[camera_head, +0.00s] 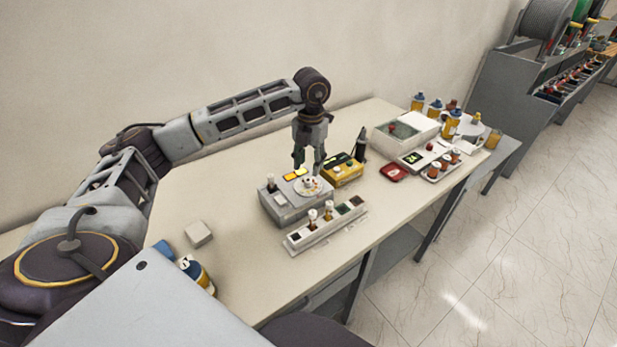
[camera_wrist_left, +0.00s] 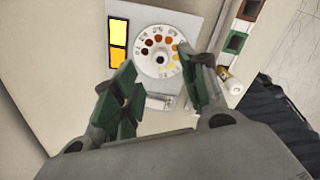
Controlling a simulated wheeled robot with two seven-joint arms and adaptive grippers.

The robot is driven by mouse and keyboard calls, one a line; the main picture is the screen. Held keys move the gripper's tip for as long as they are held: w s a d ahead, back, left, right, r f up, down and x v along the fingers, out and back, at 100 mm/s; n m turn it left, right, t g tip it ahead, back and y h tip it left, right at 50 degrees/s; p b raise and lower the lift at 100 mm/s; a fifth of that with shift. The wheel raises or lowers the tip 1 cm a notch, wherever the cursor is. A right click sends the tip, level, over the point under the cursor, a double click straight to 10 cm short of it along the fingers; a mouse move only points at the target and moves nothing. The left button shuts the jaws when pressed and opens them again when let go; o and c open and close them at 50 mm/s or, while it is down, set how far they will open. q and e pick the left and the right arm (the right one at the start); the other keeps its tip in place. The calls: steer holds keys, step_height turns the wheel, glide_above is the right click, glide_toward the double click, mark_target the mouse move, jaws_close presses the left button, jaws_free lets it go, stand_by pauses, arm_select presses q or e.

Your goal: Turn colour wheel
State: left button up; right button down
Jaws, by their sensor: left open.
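The colour wheel (camera_head: 308,186) is a white disc on top of a grey box-shaped device (camera_head: 285,208) on the table. In the left wrist view the wheel (camera_wrist_left: 158,50) shows a ring of coloured dots, dark red to yellow, with numbers around the rim. A yellow and orange window (camera_wrist_left: 118,43) lies to its left. My left gripper (camera_head: 309,168) points down just above the wheel. Its green-padded fingers (camera_wrist_left: 160,92) are apart, with nothing between them; whether they touch the wheel I cannot tell. My right gripper is not in view.
A white rack (camera_head: 325,232) with sample vials stands in front of the device. A yellow box (camera_head: 343,172) and a dark upright bottle (camera_head: 361,143) stand close behind it. Several bottles, a white box (camera_head: 405,133) and a red dish (camera_head: 393,172) occupy the far end.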

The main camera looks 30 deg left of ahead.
mark_target(309, 180)
arm_select(q)
step_height(309, 180, down, 5)
steer(key=shift+f, duration=0.1)
steer(key=shift+f+p, duration=0.3)
steer(key=shift+f, duration=0.25)
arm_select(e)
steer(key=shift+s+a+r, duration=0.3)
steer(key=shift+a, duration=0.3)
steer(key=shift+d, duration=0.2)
arm_select(q)
jaws_close()
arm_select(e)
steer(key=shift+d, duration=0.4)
